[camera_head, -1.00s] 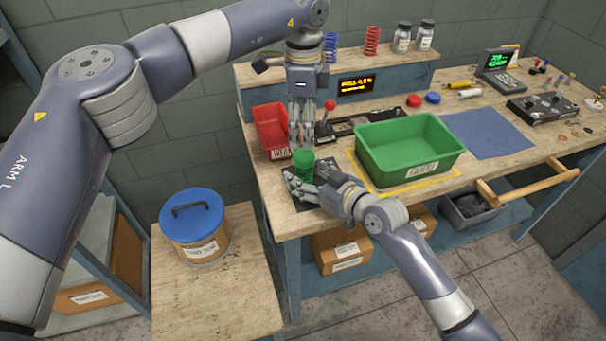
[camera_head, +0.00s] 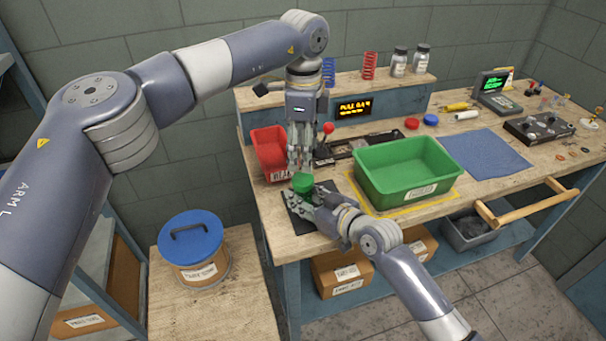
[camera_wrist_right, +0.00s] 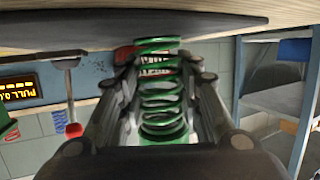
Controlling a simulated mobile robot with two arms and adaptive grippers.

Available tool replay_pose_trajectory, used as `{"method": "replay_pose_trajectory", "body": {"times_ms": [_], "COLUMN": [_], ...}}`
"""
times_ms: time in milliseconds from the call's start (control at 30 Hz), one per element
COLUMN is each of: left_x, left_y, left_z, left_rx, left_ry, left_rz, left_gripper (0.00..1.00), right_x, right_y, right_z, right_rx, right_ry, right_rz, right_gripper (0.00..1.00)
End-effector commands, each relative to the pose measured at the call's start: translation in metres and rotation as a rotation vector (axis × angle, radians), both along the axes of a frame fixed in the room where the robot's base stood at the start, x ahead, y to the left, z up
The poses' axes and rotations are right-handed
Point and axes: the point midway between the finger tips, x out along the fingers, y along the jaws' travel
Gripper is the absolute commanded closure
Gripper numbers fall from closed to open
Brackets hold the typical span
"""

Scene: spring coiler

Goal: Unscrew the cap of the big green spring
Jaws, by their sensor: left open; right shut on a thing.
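The big green spring stands upright on a dark mat (camera_head: 296,222) at the table's left front. Its green cap (camera_head: 303,183) shows at the top in the head view. My right gripper (camera_head: 304,203) reaches in from the right and is shut around the spring, hiding most of its body. The right wrist view appears upside down and shows the green coils (camera_wrist_right: 160,95) between the fingers. My left gripper (camera_head: 301,169) points straight down, open, with its fingertips just above or at the cap. I cannot tell whether they touch it.
A green bin (camera_head: 432,193) stands close to the right. A red bin (camera_head: 262,147) and a red-knobbed lever (camera_head: 328,128) stand behind. A lit display (camera_head: 354,106) is on the shelf front. A blue cloth (camera_head: 487,145) lies farther right.

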Motion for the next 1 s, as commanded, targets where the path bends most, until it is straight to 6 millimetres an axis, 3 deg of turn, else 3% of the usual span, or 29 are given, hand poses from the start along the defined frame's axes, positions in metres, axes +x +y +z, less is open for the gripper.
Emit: {"method": "replay_pose_trajectory", "body": {"times_ms": [1000], "left_x": [-0.0007], "left_y": [-0.001], "left_z": [-0.0003], "left_rx": [0.001], "left_ry": [0.001], "left_rz": [-1.735], "left_gripper": [0.42], "right_x": [0.0003], "right_y": [-0.0005], "right_z": [-0.0002], "right_rx": [-0.001], "right_ry": [-0.001], "right_rz": [-0.001], "right_gripper": [1.0]}}
